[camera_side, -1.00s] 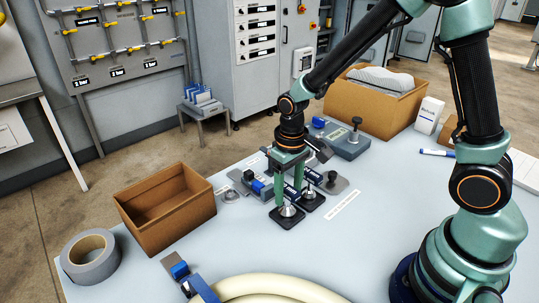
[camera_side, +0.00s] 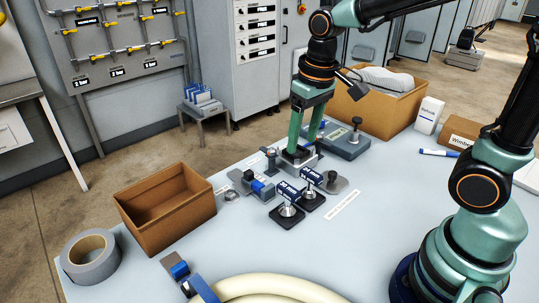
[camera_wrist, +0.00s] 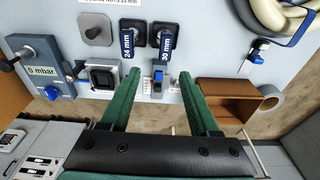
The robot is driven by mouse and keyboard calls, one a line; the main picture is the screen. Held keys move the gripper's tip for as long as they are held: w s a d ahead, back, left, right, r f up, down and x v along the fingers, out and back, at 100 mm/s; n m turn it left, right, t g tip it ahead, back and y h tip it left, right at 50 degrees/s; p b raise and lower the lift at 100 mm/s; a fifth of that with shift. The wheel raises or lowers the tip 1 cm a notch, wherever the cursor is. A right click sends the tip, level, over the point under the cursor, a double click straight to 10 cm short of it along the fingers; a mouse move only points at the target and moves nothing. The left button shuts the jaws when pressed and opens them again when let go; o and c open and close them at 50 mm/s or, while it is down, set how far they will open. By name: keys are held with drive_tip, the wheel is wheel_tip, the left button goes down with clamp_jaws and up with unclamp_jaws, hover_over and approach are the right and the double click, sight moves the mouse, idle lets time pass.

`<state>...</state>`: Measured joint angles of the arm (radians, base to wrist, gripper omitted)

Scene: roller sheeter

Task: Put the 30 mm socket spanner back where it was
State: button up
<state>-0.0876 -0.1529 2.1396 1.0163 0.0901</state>
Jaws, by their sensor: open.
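The 30 mm socket spanner (camera_side: 287,192) has a dark blue labelled handle and a silver socket end. It stands on a black square pad at the front of the pair; its label also reads in the wrist view (camera_wrist: 165,52). The similar 24 mm spanner (camera_side: 312,176) stands on its own black pad just behind, and shows at left of it in the wrist view (camera_wrist: 127,42). My gripper (camera_side: 304,153) is open and empty, behind and apart from both spanners, over a small metal-framed fixture. In the wrist view my gripper (camera_wrist: 160,75) has its fingers spread wide.
A grey plate with a dark knob (camera_side: 333,182) lies right of the spanners. A blue-levered clamp block (camera_side: 258,185) stands at left. A gauge box (camera_side: 345,142) and a cardboard box (camera_side: 378,100) stand behind.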

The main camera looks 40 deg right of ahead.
drive_tip(key=s+d+r+t, duration=0.3)
drive_tip(key=s+r+t, duration=0.1)
drive_tip(key=s, duration=0.1)
drive_tip(key=shift+s, duration=0.2)
idle(1.3)
